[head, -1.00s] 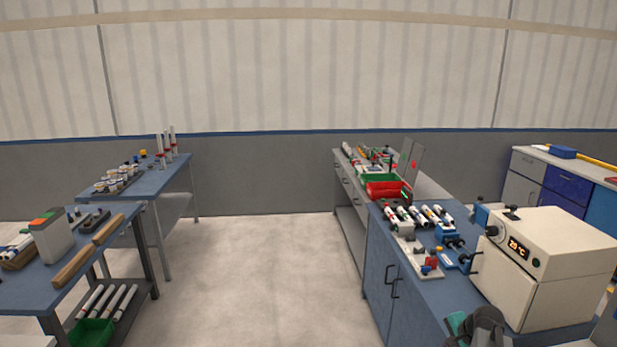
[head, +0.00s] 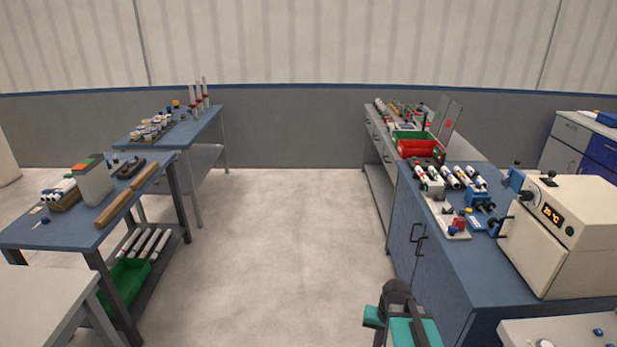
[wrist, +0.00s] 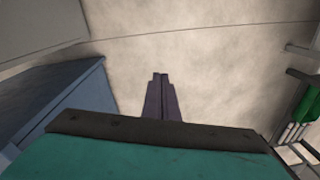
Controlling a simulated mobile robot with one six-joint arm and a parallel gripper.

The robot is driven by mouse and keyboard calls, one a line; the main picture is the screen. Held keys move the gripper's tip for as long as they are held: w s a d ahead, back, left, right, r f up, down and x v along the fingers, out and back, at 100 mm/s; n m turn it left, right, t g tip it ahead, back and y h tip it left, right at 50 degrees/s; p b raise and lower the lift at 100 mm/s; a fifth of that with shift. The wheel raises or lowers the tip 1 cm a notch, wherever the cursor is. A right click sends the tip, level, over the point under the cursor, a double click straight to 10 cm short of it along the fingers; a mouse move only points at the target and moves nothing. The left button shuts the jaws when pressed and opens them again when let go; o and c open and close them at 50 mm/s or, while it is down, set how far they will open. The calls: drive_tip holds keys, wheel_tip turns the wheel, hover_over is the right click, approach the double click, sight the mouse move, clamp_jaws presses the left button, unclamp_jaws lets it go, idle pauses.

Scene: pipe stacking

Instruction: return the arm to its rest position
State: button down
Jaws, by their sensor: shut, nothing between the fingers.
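My gripper (wrist: 160,80) shows in the wrist view as two dark fingers pressed together over bare floor, with nothing between them. The blue corner of a bench (wrist: 75,95) lies to its left in that view, apart from the fingers. In the head view, the dark and teal end of my arm shows at the bottom, right of the middle, over the floor beside the right blue bench (head: 440,255). The fingertips are hidden in the head view.
Blue tables (head: 75,222) with tools and pipes stand at the left. A green bin (head: 125,283) sits on a lower shelf there. A white oven (head: 562,235) stands on the right bench. Open floor (head: 290,240) lies between the rows.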

drive_tip(key=s+a+f+n, duration=0.1)
drive_tip(key=s+a+n, duration=0.2)
drive_tip(key=a, duration=0.1)
drive_tip(key=s+f+g+b, duration=0.6)
drive_tip(key=s+f+b, duration=0.3)
drive_tip(key=s+f, duration=1.6)
wheel_tip(320, 180, down, 3)
drive_tip(key=shift+s+a+r+g+h, duration=0.15)
drive_tip(key=shift+s+a+g+h, duration=0.05)
drive_tip(key=shift+s+g+h, duration=0.1)
